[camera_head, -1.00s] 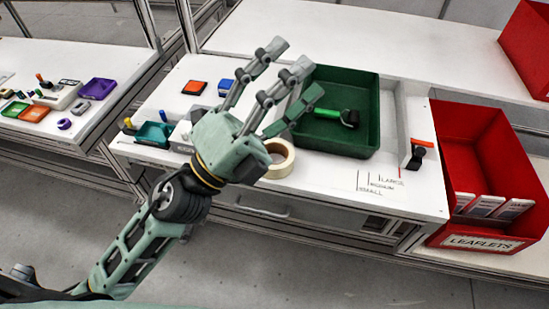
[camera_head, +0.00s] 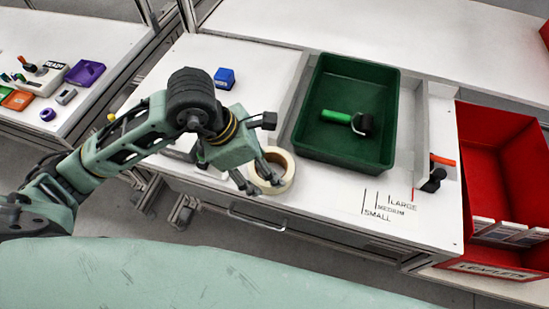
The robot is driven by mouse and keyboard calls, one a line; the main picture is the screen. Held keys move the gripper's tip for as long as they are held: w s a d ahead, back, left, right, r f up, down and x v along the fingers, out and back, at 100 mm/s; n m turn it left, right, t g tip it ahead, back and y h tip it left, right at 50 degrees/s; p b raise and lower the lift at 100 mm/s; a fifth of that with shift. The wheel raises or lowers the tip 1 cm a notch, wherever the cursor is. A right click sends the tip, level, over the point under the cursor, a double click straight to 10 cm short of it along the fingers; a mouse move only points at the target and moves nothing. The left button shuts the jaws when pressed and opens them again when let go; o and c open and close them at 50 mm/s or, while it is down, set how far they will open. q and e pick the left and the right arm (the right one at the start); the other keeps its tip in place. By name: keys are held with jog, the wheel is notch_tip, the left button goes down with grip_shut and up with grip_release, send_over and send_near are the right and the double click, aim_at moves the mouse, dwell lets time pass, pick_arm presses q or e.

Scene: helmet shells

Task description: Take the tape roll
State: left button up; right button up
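The tape roll (camera_head: 290,172) is cream-coloured and lies flat on the white worktop, left of the green tray. My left gripper (camera_head: 262,176) is over its left side with the fingers pointing down. The fingers look spread. Two fingertips are near the roll's left rim and hole, and another finger with a dark tip sticks out to the right above them. I cannot tell whether any finger touches the roll. The gripper covers part of the roll's left side. My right gripper is not in view.
A blue block (camera_head: 225,77) lies behind my arm. A red leaflet bin (camera_head: 500,150) stands at the right. Worktop with size marks lies clear in front of the tray.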

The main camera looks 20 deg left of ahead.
aim_at(275, 154)
pick_arm(q)
jog(key=x, duration=0.3)
jog(key=shift+s+p, duration=0.2)
jog(key=shift+p, duration=0.2)
jog(key=x, duration=0.2)
jog(key=shift+w+d+f, duration=0.15)
jog(key=shift+w+f, duration=0.05)
jog(key=shift+w, duration=0.1)
jog(key=shift+w+d+f, duration=0.1)
jog(key=shift+d+f, duration=0.05)
jog(key=shift+f, duration=0.35)
jog(key=c, duration=1.4)
grip_shut()
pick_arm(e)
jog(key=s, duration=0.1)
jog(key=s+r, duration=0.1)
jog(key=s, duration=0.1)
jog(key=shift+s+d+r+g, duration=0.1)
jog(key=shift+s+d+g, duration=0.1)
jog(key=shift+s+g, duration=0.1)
